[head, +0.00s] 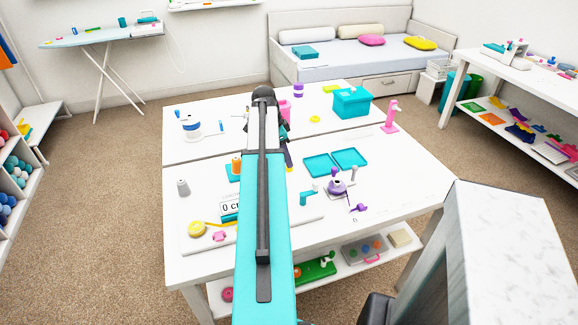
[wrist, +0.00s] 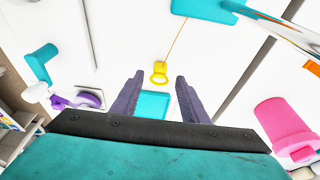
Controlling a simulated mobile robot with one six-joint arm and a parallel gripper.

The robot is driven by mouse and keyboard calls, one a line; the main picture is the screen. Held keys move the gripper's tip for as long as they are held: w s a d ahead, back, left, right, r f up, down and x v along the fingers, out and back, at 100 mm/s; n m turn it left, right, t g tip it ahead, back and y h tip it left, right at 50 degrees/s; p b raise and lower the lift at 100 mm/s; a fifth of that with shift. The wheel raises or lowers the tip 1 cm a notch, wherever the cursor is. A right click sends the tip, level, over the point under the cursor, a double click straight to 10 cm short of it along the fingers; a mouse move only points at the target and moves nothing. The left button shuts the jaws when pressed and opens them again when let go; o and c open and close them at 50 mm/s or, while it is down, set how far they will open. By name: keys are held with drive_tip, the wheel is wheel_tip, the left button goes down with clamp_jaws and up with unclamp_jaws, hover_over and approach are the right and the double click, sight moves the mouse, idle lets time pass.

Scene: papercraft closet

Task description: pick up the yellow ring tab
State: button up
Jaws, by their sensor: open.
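The yellow ring tab (wrist: 160,73) is a small ring in the middle of the wrist view. A thin orange cord runs up from it towards a teal piece (wrist: 205,8) at the top edge. My gripper (wrist: 156,84) is open, with one dark finger on each side of the ring's line and nothing held between them. The ring shows just beyond and between the fingertips; its height gap to them cannot be told. In the head view my gripper (head: 288,160) is over the white table (head: 400,185), mostly behind my teal arm.
A pink cup (wrist: 284,125) stands right of my gripper in the wrist view. A purple dispenser (head: 337,187), teal trays (head: 349,157) and a teal box (head: 352,103) stand on the table. A pink stand (head: 389,118) is at its right edge.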

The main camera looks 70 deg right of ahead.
drive_tip(key=shift+p+x, duration=0.35)
drive_tip(key=shift+x, duration=1.4)
drive_tip(key=shift+c, duration=0.2)
drive_tip(key=c, duration=0.9)
drive_tip(key=shift+r, duration=0.25)
drive_tip(key=shift+r+b, duration=0.55)
drive_tip(key=shift+r, duration=0.95)
drive_tip(key=w+a, duration=0.1)
drive_tip(key=a, duration=0.4)
drive_tip(key=w+a+r+b, duration=0.1)
drive_tip(key=a, duration=0.4)
drive_tip(key=w+a+b, duration=0.1)
drive_tip(key=a, duration=0.4)
drive_tip(key=shift+w+a+r, duration=0.3)
drive_tip(key=shift+w+a, duration=0.05)
